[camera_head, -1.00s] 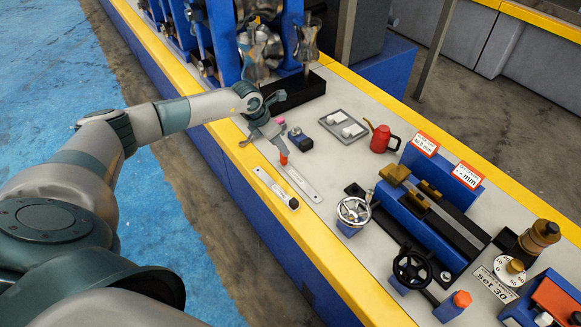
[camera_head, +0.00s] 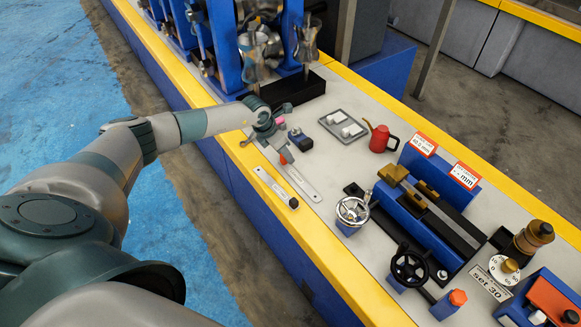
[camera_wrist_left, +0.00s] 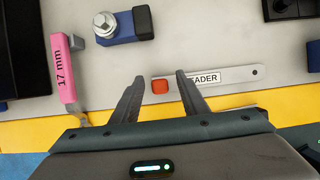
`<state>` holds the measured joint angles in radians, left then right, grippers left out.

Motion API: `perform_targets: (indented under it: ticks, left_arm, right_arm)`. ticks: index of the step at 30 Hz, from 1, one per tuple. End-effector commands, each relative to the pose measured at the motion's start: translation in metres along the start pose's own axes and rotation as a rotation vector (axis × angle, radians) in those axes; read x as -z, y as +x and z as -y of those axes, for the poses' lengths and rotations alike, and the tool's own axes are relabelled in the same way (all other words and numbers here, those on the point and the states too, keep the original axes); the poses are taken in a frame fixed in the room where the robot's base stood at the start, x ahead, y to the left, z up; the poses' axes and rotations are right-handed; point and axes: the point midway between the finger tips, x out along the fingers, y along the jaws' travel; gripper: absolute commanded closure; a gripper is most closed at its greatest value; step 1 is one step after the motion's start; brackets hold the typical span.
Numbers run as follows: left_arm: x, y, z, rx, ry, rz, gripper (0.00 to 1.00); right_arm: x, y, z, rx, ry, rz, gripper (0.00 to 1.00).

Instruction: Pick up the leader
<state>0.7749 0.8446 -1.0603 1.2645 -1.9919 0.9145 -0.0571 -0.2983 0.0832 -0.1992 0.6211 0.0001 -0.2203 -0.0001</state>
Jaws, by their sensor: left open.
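The leader (camera_wrist_left: 228,79) is a flat grey strip with a white label reading "EADER" and a red end block (camera_wrist_left: 160,86). It lies on the bench top, and it also shows in the head view (camera_head: 304,185). My left gripper (camera_wrist_left: 159,78) is open and empty, with its fingers around the red end in the wrist picture. The right finger overlaps the strip and hides the label's start. The height of the fingers above the strip is hard to tell. In the head view, my left gripper (camera_head: 279,146) is at the leader's upper end. My right gripper is not in view.
A second strip with a black end (camera_head: 276,188) lies beside the leader, toward the yellow edge. A pink "17 mm" tool (camera_wrist_left: 64,68) and a blue block with a bolt (camera_wrist_left: 125,28) are close by. A tray (camera_head: 342,126) and a red can (camera_head: 381,139) stand beyond.

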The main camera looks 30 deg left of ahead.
Motion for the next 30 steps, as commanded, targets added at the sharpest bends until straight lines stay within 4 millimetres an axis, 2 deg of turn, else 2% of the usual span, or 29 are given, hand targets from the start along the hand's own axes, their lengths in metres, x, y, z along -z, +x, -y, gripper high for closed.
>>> perform_targets:
  ticks: [3, 4, 8, 9, 22, 30]
  left_arm:
    - [0.000, 0.000, 0.000, 0.000, 0.000, 0.000, 0.59]
    - [0.000, 0.000, 0.000, 0.000, 0.000, 0.000, 0.64]
    - [0.000, 0.000, 0.000, 0.000, 0.000, 0.000, 0.95]
    - [0.000, 0.000, 0.000, 0.000, 0.000, 0.000, 1.00]
    - [-0.004, -0.006, -0.001, 0.000, 0.001, 0.002, 1.00]
    - [-0.017, -0.037, -0.001, -0.001, 0.002, 0.005, 1.00]
  right_arm:
    - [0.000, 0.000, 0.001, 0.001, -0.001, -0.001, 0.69]
    - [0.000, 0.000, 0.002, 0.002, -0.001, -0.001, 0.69]
    - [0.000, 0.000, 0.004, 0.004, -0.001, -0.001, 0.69]
    - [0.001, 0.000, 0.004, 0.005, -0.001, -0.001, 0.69]
    - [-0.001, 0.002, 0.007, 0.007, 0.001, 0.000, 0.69]
    - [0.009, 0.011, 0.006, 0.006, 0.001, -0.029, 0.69]
